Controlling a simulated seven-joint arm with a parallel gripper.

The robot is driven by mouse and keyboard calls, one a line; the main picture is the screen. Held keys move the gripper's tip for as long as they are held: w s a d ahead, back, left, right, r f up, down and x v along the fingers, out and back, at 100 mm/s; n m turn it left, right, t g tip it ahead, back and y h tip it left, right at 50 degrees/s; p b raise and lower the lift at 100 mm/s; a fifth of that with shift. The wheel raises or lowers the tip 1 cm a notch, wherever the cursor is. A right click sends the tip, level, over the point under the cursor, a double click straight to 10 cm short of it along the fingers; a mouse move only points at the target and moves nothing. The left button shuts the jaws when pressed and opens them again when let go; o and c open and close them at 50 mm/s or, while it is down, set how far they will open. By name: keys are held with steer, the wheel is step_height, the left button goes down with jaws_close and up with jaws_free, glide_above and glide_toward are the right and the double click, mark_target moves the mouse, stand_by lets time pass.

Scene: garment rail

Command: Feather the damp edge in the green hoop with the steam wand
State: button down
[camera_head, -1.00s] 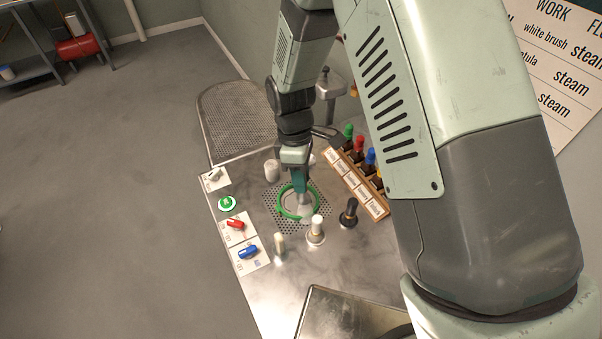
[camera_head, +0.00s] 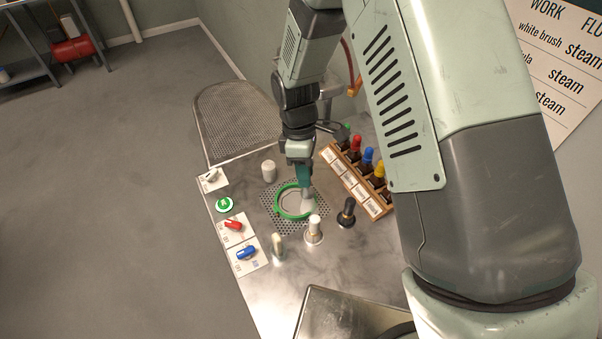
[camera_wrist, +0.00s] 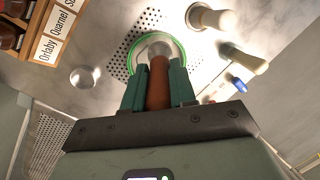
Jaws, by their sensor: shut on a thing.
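The green hoop (camera_head: 280,212) lies on a perforated patch of the steel table, with pale cloth inside it. My gripper (camera_head: 304,180) is over the hoop's upper right side, pointing down. In the wrist view my gripper (camera_wrist: 158,88) has its teal fingers shut on a brown handle (camera_wrist: 158,92), which I take to be the steam wand's. The wand's pale round head (camera_wrist: 157,50) is over the cloth in the hoop (camera_wrist: 133,55). I cannot tell whether the head touches the cloth. The head hides part of the cloth, and any damp edge is too small to make out.
A wooden rack (camera_head: 355,182) of bottles with coloured caps and labels stands right of the hoop. A black-handled tool (camera_head: 346,213), a white-topped tool (camera_head: 314,230) and a pale one (camera_head: 277,246) stand in front.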

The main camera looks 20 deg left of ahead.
steer(key=shift+w, duration=0.25)
steer(key=w, duration=0.1)
steer(key=w+a, duration=0.2)
steer(key=w, duration=0.1)
stand_by(0.9)
steer(key=shift+a, duration=0.1)
steer(key=a, duration=0.2)
steer(key=s+a, duration=0.1)
steer(key=a, duration=0.1)
steer(key=shift+a, duration=0.35)
stand_by(0.6)
